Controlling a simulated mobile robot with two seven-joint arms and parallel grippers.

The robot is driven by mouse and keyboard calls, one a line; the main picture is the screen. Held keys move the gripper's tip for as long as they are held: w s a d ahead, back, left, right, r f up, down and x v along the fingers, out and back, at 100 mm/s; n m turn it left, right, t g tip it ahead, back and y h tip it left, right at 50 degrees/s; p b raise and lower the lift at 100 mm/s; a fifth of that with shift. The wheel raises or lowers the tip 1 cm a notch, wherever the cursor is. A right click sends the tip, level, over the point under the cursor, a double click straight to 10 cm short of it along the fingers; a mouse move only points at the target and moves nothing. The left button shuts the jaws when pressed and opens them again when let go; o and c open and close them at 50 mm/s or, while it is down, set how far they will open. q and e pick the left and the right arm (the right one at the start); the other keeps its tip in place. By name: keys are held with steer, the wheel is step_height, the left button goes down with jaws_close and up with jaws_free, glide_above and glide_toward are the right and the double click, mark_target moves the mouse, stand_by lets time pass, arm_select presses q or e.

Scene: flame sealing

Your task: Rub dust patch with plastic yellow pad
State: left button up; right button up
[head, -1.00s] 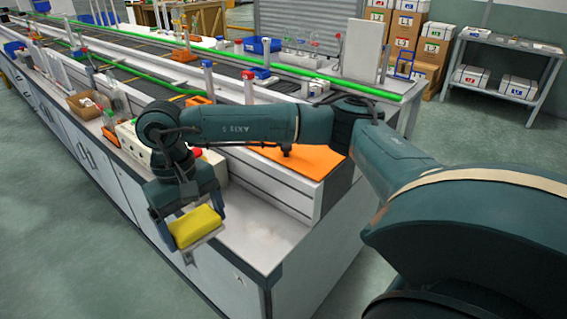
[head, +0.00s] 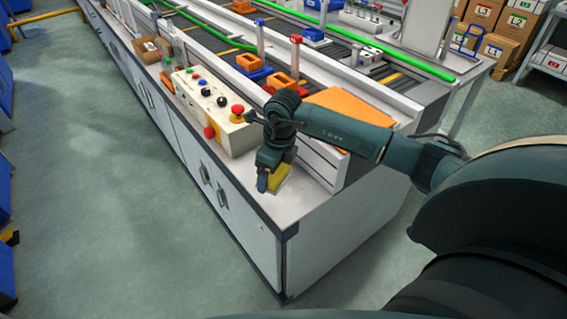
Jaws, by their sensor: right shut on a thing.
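The yellow pad (head: 283,180) is in my right gripper (head: 268,178), which is shut on it and points down. The pad is low over the white bench top (head: 312,200), near the bench's front corner; I cannot tell whether it touches the surface. The dust patch does not show clearly now; the gripper and pad cover part of the area near the corner. My left gripper is out of view.
A control box (head: 212,112) with a red emergency knob stands left of the gripper. The orange panel (head: 352,106) and a raised conveyor edge lie behind. Orange and blue holders (head: 284,84) stand farther back. The bench corner is bare.

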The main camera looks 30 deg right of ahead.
mark_target(284, 166)
steer(key=d+m, duration=0.1)
steer(key=d+f+m, duration=0.1)
steer(key=m, duration=0.1)
steer(key=d+m, duration=0.1)
steer(key=m, duration=0.1)
steer(key=shift+s+f+h, duration=0.1)
steer(key=shift+f+h, duration=0.25)
steer(key=shift+h, duration=0.05)
steer(key=shift+f+b, duration=0.3)
steer(key=shift+f, duration=0.45)
step_height(284, 166, down, 4)
steer(key=b, duration=0.3)
steer(key=shift+f, duration=0.25)
arm_select(q)
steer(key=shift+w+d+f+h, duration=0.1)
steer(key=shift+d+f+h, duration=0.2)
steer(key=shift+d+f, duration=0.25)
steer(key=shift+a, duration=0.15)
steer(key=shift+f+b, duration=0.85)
steer(key=shift+b, duration=0.1)
arm_select(e)
steer(key=shift+f, duration=1)
